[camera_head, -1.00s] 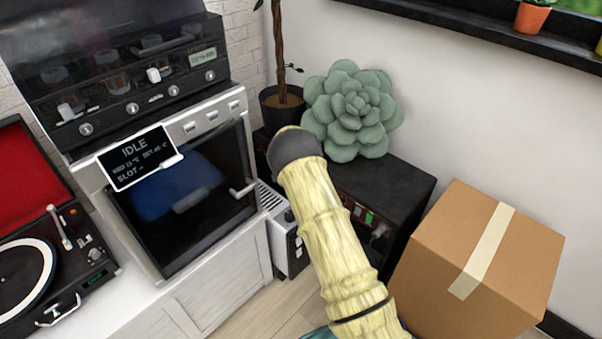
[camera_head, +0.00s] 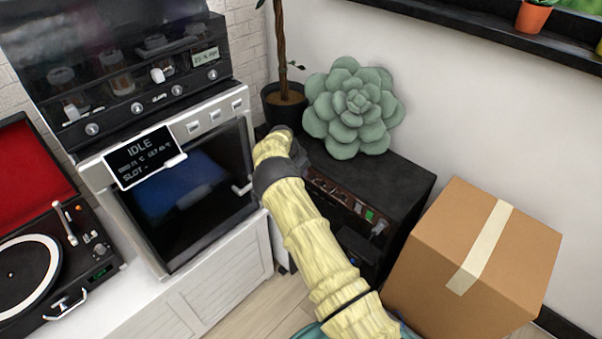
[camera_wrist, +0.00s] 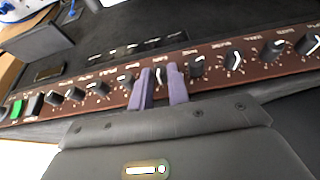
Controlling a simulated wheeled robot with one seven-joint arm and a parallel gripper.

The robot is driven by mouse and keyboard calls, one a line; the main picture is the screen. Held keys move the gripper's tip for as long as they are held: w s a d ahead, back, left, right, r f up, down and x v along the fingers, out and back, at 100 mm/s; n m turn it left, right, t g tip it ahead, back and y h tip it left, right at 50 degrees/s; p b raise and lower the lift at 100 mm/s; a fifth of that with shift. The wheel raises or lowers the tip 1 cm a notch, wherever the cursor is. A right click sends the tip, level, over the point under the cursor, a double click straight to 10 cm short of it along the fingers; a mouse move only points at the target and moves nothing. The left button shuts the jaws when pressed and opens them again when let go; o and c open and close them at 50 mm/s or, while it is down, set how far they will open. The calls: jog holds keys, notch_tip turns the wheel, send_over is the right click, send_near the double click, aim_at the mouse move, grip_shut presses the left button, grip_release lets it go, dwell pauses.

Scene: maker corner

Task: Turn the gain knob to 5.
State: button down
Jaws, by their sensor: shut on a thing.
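A black amplifier (camera_head: 398,178) stands on the floor by the wall, with a brown control panel (camera_head: 342,198) on its side. In the wrist view the panel (camera_wrist: 215,65) carries a row of dark knobs with white pointer marks. My gripper (camera_wrist: 159,77) has its two purple fingers on either side of one knob (camera_wrist: 161,73) near the middle of the row and is shut on it. The small labels are too blurred to read, so I cannot tell its name or setting. In the head view my arm hides the fingers and that part of the panel.
A green succulent cushion (camera_head: 354,108) sits on top of the amplifier. A cardboard box (camera_head: 425,270) stands close on the right. A white cabinet with an oven (camera_head: 190,200) and a record player (camera_head: 30,270) is on the left. A potted plant (camera_head: 284,105) stands behind.

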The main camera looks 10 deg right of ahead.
jog(key=shift+w+a+f+b, duration=0.15)
jog(key=shift+f+b, duration=0.1)
jog(key=shift+b, duration=0.4)
jog(key=g+b, duration=0.1)
jog(key=b, duration=0.1)
jog(key=shift+w+a+f+h+b, duration=0.1)
jog(key=shift+w+f+h+b, duration=0.1)
jog(key=shift+h+b, duration=0.2)
jog(key=shift+r+n+b, duration=0.1)
jog(key=shift+n+b, duration=0.2)
jog(key=shift+b, duration=0.2)
jog(key=shift+r+g+h+b, duration=0.3)
jog(key=shift+g+h+b, duration=0.1)
jog(key=shift+b, duration=0.65)
jog(key=shift+s, duration=0.1)
jog(key=c, duration=1.6)
grip_release()
notch_tip(320, 180, up, 10)
jog(key=p, duration=0.4)
